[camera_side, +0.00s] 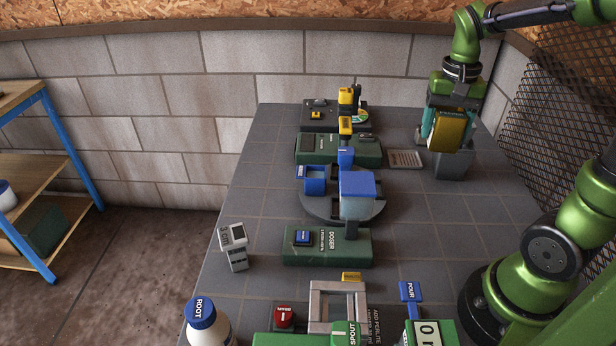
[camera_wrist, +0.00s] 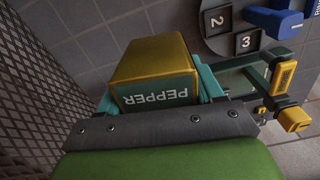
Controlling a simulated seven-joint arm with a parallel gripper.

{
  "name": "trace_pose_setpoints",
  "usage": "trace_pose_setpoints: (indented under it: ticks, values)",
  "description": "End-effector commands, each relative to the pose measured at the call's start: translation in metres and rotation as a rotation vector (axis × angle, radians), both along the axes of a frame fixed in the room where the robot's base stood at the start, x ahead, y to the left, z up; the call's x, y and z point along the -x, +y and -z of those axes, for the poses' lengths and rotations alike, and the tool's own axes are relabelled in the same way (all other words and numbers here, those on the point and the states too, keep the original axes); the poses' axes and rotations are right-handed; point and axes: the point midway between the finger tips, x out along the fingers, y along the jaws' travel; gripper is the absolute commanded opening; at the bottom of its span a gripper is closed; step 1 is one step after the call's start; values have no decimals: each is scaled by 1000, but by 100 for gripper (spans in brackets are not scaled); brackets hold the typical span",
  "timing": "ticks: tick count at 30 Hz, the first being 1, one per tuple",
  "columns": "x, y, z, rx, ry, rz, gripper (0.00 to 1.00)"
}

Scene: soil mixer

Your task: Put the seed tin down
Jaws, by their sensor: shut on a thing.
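The seed tin (camera_side: 447,130) is yellow-gold, and the wrist view shows it (camera_wrist: 152,62) with a teal label reading PEPPER. My gripper (camera_side: 446,136) is shut on the tin, with a teal finger on each side. The wrist view also shows my gripper (camera_wrist: 158,92) at the tin's two sides. The tin is at the far right of the grey table, over or just in front of a grey block (camera_side: 454,166). I cannot tell whether the tin touches the block.
A small tray (camera_side: 405,159) lies left of the block. A mesh fence (camera_side: 545,120) borders the right. The table right of the turntable is clear.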

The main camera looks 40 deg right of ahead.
Motion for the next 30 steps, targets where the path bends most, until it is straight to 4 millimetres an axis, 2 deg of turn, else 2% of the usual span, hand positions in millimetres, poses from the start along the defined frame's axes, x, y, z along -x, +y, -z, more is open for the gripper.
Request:
trace_pose_setpoints:
  ticks: [3, 5, 11, 17, 23, 30]
  values:
    - [-1, 0, -31, 3, -7, 0, 32]
    - [-14, -1, -33, 3, 4, -1, 32]
    - [-58, 1, -49, 10, 13, 2, 32]
    - [-116, 13, -64, 19, 21, 0, 32]
    - [-179, 42, -72, 27, 24, -11, 32]
    - [-242, 98, -68, 30, 20, -39, 32]
